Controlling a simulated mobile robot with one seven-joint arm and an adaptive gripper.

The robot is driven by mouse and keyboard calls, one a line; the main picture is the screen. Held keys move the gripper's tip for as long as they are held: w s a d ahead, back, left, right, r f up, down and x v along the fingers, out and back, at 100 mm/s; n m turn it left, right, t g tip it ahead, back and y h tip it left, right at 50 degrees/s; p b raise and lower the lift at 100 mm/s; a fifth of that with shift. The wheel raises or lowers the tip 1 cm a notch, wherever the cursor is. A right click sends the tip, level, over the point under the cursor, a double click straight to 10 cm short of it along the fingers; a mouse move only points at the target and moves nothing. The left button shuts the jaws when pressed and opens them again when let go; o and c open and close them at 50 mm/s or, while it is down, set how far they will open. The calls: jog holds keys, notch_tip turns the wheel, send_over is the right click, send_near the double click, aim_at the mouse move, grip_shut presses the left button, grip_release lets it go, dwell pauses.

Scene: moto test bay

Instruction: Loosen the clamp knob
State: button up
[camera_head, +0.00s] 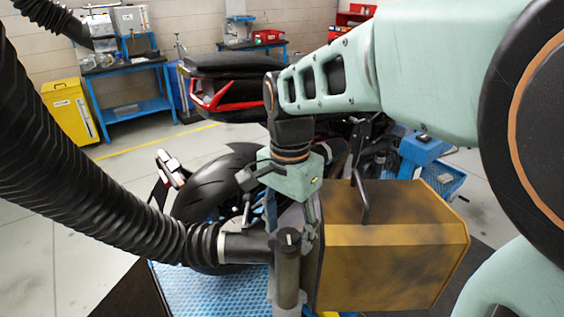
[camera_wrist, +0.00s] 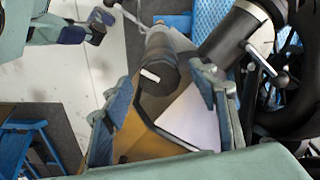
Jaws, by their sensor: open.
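A dark upright cylinder with a white mark on its top, which looks like the clamp knob (camera_head: 288,240), stands beside the yellow box in the head view. In the wrist view this knob (camera_wrist: 158,66) shows above the middle, pointing toward the camera. My gripper (camera_head: 309,222) hangs down close by it, over the left edge of the box. In the wrist view my gripper (camera_wrist: 160,108) has its two fingers wide apart with nothing held between them. The knob's top lies near the gap, beyond the fingertips. I cannot tell whether a finger touches it.
The yellow box (camera_head: 390,250) with a black handle stands to the right. A thick ribbed hose (camera_head: 90,170) crosses from the left to a dark pipe (camera_head: 245,247) by the knob. A lever with a ball end (camera_wrist: 268,65) juts near the pipe. A motorcycle (camera_head: 225,85) stands behind.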

jog(key=c, duration=1.2)
jog(key=shift+o, duration=0.2)
jog(key=shift+n, duration=0.3)
jog(key=n, duration=0.4)
jog(key=shift+n, duration=0.3)
jog(key=n, duration=0.4)
jog(key=shift+n, duration=0.3)
jog(key=n, duration=0.6)
jog(key=shift+p, duration=0.4)
jog(key=n, duration=0.6)
jog(key=shift+n, duration=0.4)
